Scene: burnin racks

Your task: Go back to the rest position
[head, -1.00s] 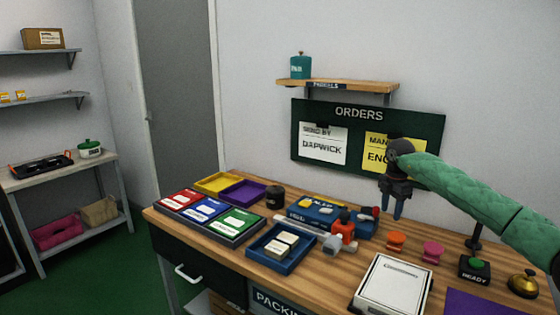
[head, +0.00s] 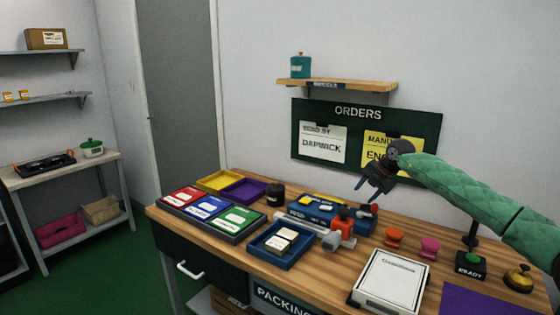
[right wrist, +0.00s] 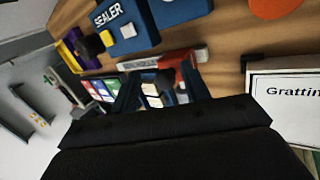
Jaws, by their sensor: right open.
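My right gripper (head: 370,187) is open and empty in the head view, held in the air above the wooden bench (head: 340,262) in front of the orders board (head: 430,128). Its fingers point down and to the left, and my green-sleeved right arm comes in from the right. In the right wrist view the gripper's two dark fingers (right wrist: 162,92) stand apart, with the blue tray (right wrist: 158,101) and its pale blocks seen between them. My left gripper is not in view.
On the bench are the blue sealer (head: 325,212), an orange-and-grey tool (head: 342,230), a blue tray (head: 265,254) with pale blocks, a white box (head: 392,282), orange (head: 394,236) and pink (head: 430,246) knobs, a green-topped ready button (head: 471,265) and a bell (head: 519,279). A shelf (head: 338,86) juts from the wall.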

